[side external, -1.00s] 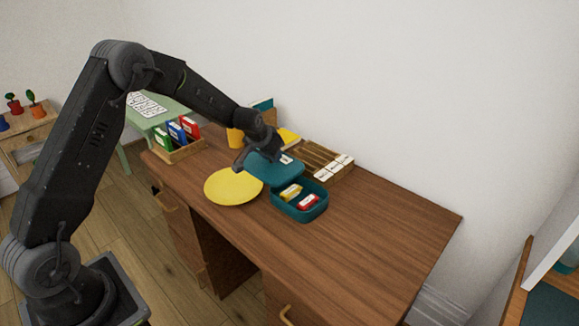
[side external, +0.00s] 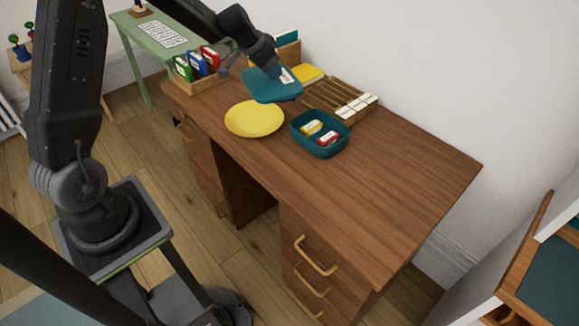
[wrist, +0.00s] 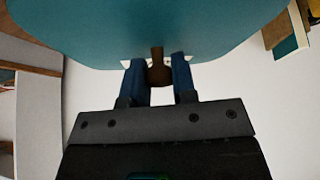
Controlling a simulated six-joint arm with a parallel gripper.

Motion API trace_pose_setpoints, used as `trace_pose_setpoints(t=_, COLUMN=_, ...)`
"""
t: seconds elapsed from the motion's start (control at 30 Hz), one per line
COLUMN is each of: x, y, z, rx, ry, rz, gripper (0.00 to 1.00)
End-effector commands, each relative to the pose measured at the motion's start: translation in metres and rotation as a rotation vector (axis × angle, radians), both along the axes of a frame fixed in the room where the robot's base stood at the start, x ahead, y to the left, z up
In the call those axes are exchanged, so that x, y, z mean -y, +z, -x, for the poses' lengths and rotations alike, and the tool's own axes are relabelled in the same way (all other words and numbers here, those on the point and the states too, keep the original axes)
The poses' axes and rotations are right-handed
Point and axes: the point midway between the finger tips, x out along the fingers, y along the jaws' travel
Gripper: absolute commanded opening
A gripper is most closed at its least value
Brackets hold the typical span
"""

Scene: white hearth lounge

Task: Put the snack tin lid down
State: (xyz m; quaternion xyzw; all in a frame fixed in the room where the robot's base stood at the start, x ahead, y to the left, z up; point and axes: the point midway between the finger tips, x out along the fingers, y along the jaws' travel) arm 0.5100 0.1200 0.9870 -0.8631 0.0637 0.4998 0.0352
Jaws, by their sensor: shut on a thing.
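The teal snack tin lid (side external: 262,92) with a white label is in my gripper (side external: 270,70), behind the yellow plate and left of the tin. I cannot tell whether it touches the desk. In the wrist view the lid (wrist: 100,35) fills the top, and my gripper (wrist: 158,68) is shut on its small brown handle (wrist: 158,75). The open teal tin (side external: 337,149) stands on the desk to the right of the plate. It holds a yellow packet (side external: 311,128) and a red packet (side external: 328,139).
The yellow plate (side external: 254,119) lies left of the tin. A wooden slotted rack (side external: 335,98) with white cards stands behind the tin. A wooden holder (side external: 199,83) with green, blue and red boxes is at the left. The desk's right half (side external: 410,165) is bare.

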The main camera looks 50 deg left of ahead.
Motion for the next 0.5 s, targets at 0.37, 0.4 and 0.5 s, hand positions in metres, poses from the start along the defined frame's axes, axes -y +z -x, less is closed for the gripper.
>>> trace_pose_setpoints(t=0.37, x=0.008, y=-0.003, z=0.058, rx=0.002, ry=-0.597, rz=0.004, gripper=0.03)
trace_pose_setpoints(t=0.4, x=0.010, y=-0.002, z=0.065, rx=0.003, ry=-0.685, rz=0.003, gripper=0.02)
trace_pose_setpoints(t=0.5, x=0.016, y=0.001, z=0.081, rx=0.005, ry=-0.886, rz=0.001, gripper=0.02)
